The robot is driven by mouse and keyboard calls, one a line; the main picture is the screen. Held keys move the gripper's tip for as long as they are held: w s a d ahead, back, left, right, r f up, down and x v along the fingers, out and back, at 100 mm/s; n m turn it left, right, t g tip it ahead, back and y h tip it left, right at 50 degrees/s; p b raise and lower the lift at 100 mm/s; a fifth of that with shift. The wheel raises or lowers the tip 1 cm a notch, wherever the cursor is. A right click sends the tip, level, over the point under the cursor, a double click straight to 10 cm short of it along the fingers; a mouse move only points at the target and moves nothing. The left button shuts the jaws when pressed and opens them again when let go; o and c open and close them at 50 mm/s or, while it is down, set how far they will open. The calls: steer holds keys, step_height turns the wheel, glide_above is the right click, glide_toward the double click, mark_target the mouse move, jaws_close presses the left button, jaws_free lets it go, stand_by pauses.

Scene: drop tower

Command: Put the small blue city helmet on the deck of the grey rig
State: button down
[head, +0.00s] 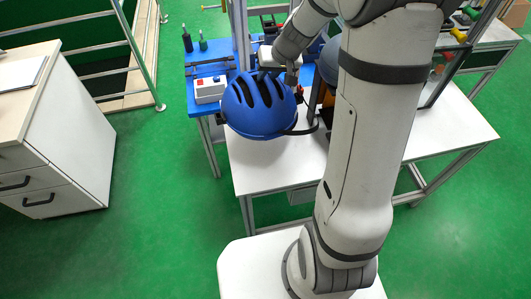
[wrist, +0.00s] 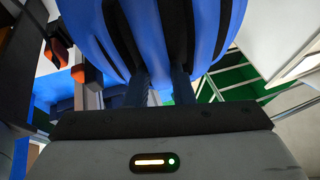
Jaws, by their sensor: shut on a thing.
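The blue city helmet (head: 258,108) has dark vent slots and hangs tilted from my gripper (head: 279,76). It is in front of the metal posts, over the left part of a white table. In the wrist view the helmet (wrist: 155,35) fills the top middle, and my gripper (wrist: 158,92) is shut on it with both fingers against its vented shell. The white tabletop (head: 268,168) stands on grey metal legs, with grey posts (head: 240,30) rising behind; I cannot tell which surface is the rig's deck. My arm and the helmet hide much of the middle.
A blue bench (head: 206,62) behind carries a white box with a red button (head: 210,89) and dark tools. A grey rounded thing (head: 329,60) is partly hidden behind my arm. A drawer cabinet (head: 55,130) stands at left. Green floor (head: 155,220) is clear between it and the table.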

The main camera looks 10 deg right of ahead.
mark_target(275, 89)
steer(key=shift+s+d+f+m+h+b, duration=0.15)
steer(key=shift+s+f+b, duration=0.35)
steer(key=shift+b, duration=1.45)
steer(key=shift+s+f+m+h+b, duration=0.15)
steer(key=shift+s+f+m+b, duration=0.3)
steer(key=shift+b, duration=1.5)
steer(key=s+b, duration=0.1)
steer(key=b, duration=0.1)
steer(key=s+b, duration=0.1)
steer(key=b, duration=0.1)
steer(key=shift+s+d+t+b, duration=0.2)
steer(key=shift+d+t+b, duration=0.1)
steer(key=shift+d+b, duration=0.1)
step_height(275, 89, down, 10)
steer(key=b, duration=0.2)
steer(key=shift+r+m+h, duration=0.25)
steer(key=shift+m+h, duration=0.05)
steer(key=shift+f, duration=0.15)
steer(key=c, duration=1.2)
jaws_free()
steer(key=shift+c, duration=0.2)
